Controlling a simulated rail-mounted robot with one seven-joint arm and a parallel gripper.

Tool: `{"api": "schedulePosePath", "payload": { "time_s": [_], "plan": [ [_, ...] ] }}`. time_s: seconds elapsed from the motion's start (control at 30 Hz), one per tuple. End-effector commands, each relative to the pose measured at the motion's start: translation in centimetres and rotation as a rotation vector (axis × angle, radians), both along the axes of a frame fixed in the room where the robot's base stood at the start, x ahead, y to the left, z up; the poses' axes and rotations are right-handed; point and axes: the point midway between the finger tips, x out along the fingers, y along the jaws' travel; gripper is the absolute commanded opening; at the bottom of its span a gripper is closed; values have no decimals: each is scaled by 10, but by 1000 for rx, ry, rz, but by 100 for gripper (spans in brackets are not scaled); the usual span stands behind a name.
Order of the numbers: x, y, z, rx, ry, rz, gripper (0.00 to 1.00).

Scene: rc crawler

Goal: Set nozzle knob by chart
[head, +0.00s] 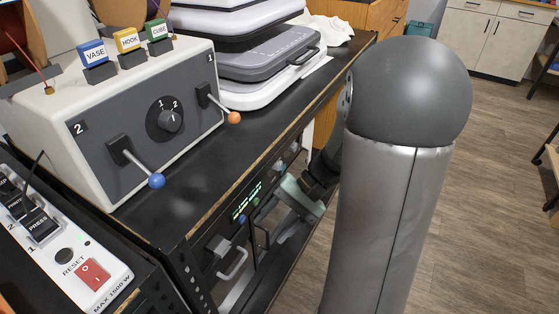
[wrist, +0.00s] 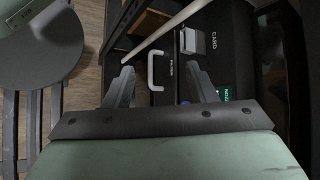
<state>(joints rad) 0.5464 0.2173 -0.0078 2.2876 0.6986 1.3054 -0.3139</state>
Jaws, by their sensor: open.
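A round dark knob (head: 171,121) with a pointer and the marks 1 and 2 sits on the sloped dark face of a grey-white control box (head: 130,75) in the head view. I cannot tell whether it is the nozzle knob. No chart can be made out. Below the bench, a black panel (head: 245,215) carries a lit green display, a small blue knob (head: 242,219) and handles. My gripper is beside this panel, partly hidden by my arm. In the wrist view my gripper (wrist: 162,82) is open and empty, its fingers apart, with a white handle (wrist: 154,70) of the panel beyond them.
The control box has a blue-tipped lever (head: 156,181) and an orange-tipped lever (head: 233,117), with VASE, HOOK and CUBE tags on top. A power strip (head: 75,250) lies at the lower left. Grey cases (head: 265,55) stand behind. Open floor (head: 490,190) lies to the right.

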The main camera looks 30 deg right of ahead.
Motion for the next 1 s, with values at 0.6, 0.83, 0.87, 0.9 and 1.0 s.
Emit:
{"api": "schedulePosePath", "payload": {
  "time_s": [0.6,0.83,0.87,0.9,1.0],
  "plan": [
    [66,-233,-45,619,-421,-845,51],
    [96,-206,-45,619,-417,-839,51],
    [101,-202,-45,619,-417,-839,51],
    [108,-196,-45,619,-416,-839,51],
    [125,-181,-45,619,-416,-838,51]
  ]
}}
